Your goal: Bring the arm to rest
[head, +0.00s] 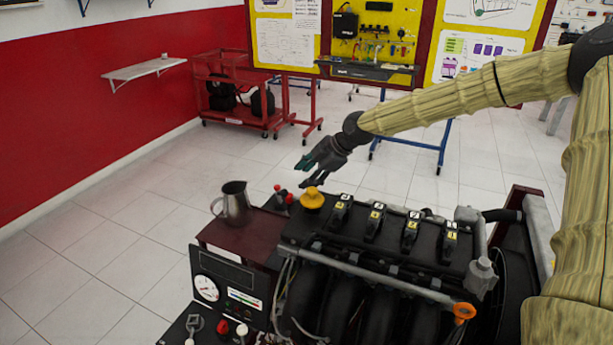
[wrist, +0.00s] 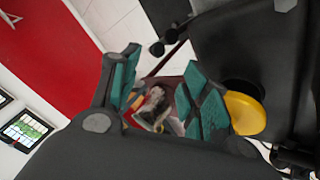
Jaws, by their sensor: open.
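My gripper (head: 304,173) is at the end of my outstretched arm, in the air by the left end of the engine trainer (head: 370,236). Its dark fingers with teal pads are apart and nothing is held. The yellow oil cap (head: 312,198) sits on the engine's top left corner, just below the gripper in the head view. In the wrist view the open fingers (wrist: 160,62) fill the middle, and the yellow cap (wrist: 246,113) shows beside the right finger, partly hidden. A small cluttered patch between the fingers is too unclear to name.
A metal jug (head: 235,204) stands on the dark red ledge (head: 232,238) left of the engine. A gauge panel (head: 228,290) is in front of it. A red cart (head: 235,115) and yellow display board (head: 375,45) stand behind. The tiled floor at left is clear.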

